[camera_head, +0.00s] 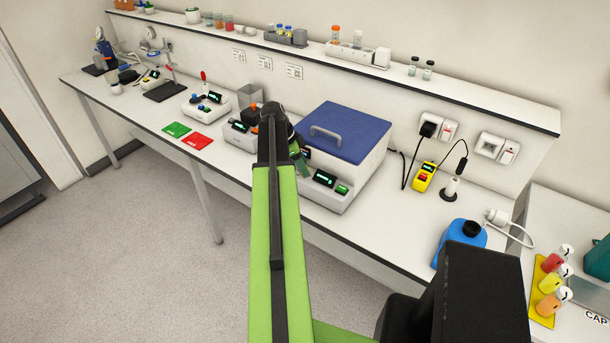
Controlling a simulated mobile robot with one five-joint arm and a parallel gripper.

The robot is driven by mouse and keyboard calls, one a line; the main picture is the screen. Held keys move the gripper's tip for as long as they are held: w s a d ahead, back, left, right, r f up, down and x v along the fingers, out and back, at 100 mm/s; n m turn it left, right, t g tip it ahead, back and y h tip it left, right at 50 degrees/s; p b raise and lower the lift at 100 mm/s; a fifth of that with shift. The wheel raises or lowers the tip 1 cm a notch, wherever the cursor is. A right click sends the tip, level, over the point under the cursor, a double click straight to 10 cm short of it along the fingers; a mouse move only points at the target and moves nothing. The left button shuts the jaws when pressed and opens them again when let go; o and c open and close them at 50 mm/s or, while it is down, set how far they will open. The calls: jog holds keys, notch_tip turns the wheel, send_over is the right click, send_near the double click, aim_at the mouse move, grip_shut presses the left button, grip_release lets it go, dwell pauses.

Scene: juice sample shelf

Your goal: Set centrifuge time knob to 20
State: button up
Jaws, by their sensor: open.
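A white bench device with a blue lid and a grey handle (345,134) stands right of the middle of the bench; I cannot tell for sure that it is the centrifuge. Its sloped front panel has a small lit display (325,178) and a green-lit part (342,189). My gripper (304,168) is open at the end of my green arm, close to the left front corner of this device. My arm hides part of the panel and part of a smaller grey device (237,136) to the left. No time knob or number on it can be made out.
Green (177,129) and red (196,141) cards lie to the left. A wall shelf (460,88) with vials runs above. Bare bench lies between the device and the bottle.

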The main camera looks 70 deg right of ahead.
jog(key=shift+s+f, duration=0.15)
jog(key=shift+f, duration=0.35)
jog(key=shift+r, duration=0.15)
jog(key=shift+c, duration=0.2)
